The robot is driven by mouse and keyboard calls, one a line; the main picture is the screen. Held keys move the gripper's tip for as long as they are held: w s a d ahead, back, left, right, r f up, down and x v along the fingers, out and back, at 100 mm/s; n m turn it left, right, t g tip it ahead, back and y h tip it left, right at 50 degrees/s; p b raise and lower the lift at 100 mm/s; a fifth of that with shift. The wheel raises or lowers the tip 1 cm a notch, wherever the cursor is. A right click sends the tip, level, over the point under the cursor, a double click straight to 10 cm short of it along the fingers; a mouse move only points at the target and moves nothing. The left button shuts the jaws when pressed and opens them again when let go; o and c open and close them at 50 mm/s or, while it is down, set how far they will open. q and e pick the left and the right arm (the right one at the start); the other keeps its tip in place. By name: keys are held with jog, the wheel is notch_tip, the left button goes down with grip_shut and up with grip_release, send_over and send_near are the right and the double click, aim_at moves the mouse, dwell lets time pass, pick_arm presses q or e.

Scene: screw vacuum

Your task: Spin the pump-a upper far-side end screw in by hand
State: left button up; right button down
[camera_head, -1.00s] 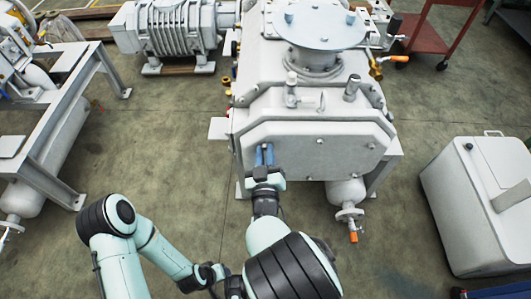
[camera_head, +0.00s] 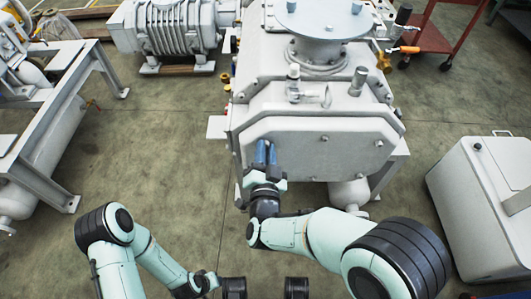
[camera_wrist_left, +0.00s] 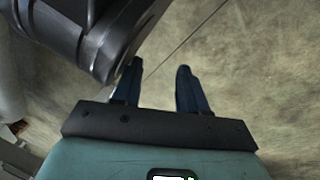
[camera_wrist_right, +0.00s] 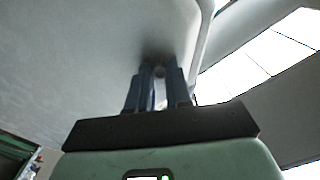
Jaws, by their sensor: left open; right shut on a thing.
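The pump (camera_head: 318,145) is a pale grey block with a flat end plate facing me. My right gripper (camera_head: 266,146) is at the plate's upper left. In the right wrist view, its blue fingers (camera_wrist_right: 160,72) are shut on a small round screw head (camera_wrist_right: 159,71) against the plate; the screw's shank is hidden. My left gripper (camera_wrist_left: 158,75) is open and empty above the floor in the left wrist view. Its fingers cannot be made out in the head view.
A grey frame (camera_head: 60,130) stands at the left. A white cabinet (camera_head: 480,200) stands at the right. A flanged port (camera_head: 318,25) and fittings top the pump. A red cart (camera_head: 430,35) is behind right. Open floor lies left of the pump.

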pick_arm(q)
jog(key=shift+g, duration=0.7)
jog(key=shift+s+a+f+b, duration=0.15)
jog(key=shift+s+f+b, duration=0.25)
jog(key=shift+s+f, duration=0.45)
jog(key=shift+s+a+f+b, duration=0.1)
jog(key=shift+s+f+b, duration=0.4)
jog(key=shift+s, duration=0.55)
pick_arm(e)
jog(key=shift+f+m, duration=0.1)
jog(key=shift+m, duration=1.2)
pick_arm(q)
jog(key=shift+f, duration=0.1)
pick_arm(e)
jog(key=shift+s, duration=0.1)
jog(key=c, duration=1)
grip_release()
jog(key=shift+c, duration=0.2)
pick_arm(q)
jog(key=w+d+r+t+p, duration=0.1)
jog(key=w+d+r+p, duration=0.1)
jog(key=d+r+p, duration=0.2)
notch_tip(320, 180, up, 6)
jog(key=p, duration=0.3)
jog(key=shift+r+m+h+p, duration=0.25)
jog(key=shift+m+h+p, duration=0.05)
jog(key=shift+h+p, duration=0.1)
pick_arm(e)
jog(key=s, duration=1.3)
jog(key=shift+s, duration=0.2)
